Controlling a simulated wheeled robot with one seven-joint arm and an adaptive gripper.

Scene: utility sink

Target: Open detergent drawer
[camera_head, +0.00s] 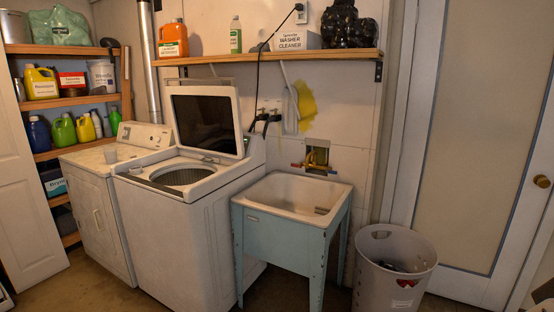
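A white top-loading washer (185,240) stands left of centre, with its lid (205,122) raised and its round tub opening (183,176) exposed. A dark strip (160,186) runs along the front of its top, with a small grey-white piece (135,171) at the left end. I cannot tell whether either is part of a detergent drawer; no drawer is clearly seen pulled out. Left of it is a second white machine (95,215) with a handle on its front. My gripper is not in view.
A utility sink (285,225) on blue legs stands right of the washer. A grey bin (393,275) stands right of the sink. A wooden shelf (270,57) hangs above. A shelf unit (75,102) with bottles is at left. A closed door (465,130) is at right.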

